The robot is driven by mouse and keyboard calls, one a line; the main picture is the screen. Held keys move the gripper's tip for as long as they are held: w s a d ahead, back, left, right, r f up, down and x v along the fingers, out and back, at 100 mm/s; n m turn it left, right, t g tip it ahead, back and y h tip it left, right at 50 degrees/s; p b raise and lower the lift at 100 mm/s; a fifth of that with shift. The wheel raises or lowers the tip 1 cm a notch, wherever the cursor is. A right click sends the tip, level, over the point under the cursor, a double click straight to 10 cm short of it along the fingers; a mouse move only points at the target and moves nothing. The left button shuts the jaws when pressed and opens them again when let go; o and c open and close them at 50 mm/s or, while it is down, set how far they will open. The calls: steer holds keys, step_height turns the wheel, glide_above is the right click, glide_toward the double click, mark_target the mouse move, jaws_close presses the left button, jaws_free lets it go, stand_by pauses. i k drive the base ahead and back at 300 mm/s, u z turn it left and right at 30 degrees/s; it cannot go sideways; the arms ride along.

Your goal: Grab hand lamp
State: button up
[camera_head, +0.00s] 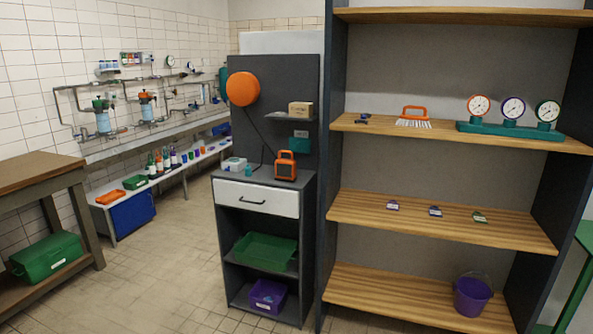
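An orange and dark boxy object with a carrying handle on top, which looks like the hand lamp (285,168), stands upright on the dark cabinet top (262,181). It is at the right side of that top, near the tall wooden shelf unit. Nothing hides its front. A dark cable hangs on the panel behind it, and I cannot tell whether it joins the lamp. My gripper is not in view.
A white box (234,164) and a small teal item (249,170) stand left of the lamp. An orange reel (242,88) hangs above. The shelf unit (458,221) stands close on the right, a workbench (30,173) on the left. Tiled floor (165,262) is clear between.

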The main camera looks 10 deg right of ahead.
mark_target(285, 169)
steer(key=i, duration=0.95)
steer(key=z, duration=0.1)
steer(key=k, duration=0.9)
steer(key=u, duration=0.25)
steer(key=i, duration=0.35)
steer(key=z, duration=0.15)
